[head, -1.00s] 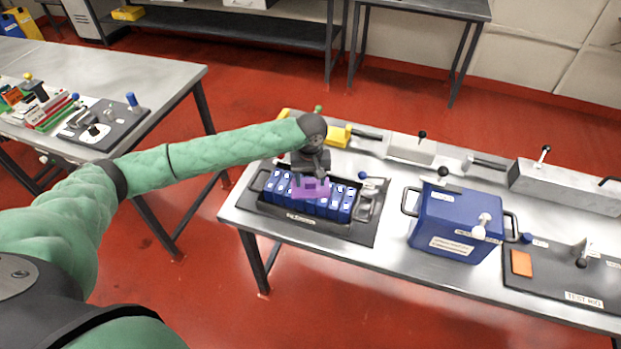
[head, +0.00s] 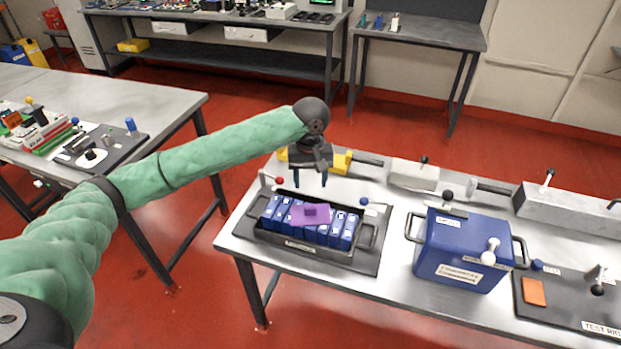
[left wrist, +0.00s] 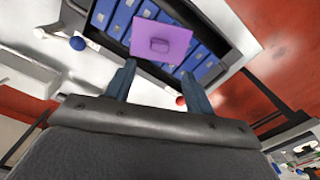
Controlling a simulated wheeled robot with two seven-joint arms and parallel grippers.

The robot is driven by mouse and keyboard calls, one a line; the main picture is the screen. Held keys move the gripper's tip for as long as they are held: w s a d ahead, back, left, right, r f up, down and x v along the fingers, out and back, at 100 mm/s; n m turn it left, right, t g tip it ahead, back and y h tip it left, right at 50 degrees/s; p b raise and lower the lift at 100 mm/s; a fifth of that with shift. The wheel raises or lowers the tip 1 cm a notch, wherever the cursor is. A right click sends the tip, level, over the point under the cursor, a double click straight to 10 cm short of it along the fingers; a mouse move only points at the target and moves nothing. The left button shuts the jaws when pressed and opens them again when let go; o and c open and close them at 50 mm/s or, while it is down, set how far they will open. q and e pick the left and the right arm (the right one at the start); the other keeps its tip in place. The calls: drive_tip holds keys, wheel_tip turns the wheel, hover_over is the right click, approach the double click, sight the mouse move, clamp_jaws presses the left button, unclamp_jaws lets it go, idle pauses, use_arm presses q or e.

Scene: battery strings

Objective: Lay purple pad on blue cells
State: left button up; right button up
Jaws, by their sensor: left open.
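The purple pad (head: 318,214) lies across the tops of the blue cells (head: 283,212), a little askew to their row. The cells stand in a black tray (head: 262,233) with side handles. In the left wrist view the pad (left wrist: 176,40) shows flat on the cells (left wrist: 107,17), with a small raised block at its middle. My left gripper (head: 311,182) is open and empty above and behind the pad, clear of it. Its two fingers (left wrist: 158,85) show apart in the left wrist view. My right gripper is not in view.
A blue box (head: 462,250) with handles stands right of the tray. Red-knobbed (head: 279,181) and blue-knobbed (head: 364,201) levers flank the tray's back. An orange block (head: 534,292) lies at the right. Grey and yellow fixtures line the back edge.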

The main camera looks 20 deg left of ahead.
use_arm(q)
drive_tip(key=shift+r, duration=0.95)
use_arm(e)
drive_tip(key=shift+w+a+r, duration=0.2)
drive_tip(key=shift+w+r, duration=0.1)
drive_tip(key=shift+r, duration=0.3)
use_arm(q)
drive_tip(key=shift+f, duration=0.1)
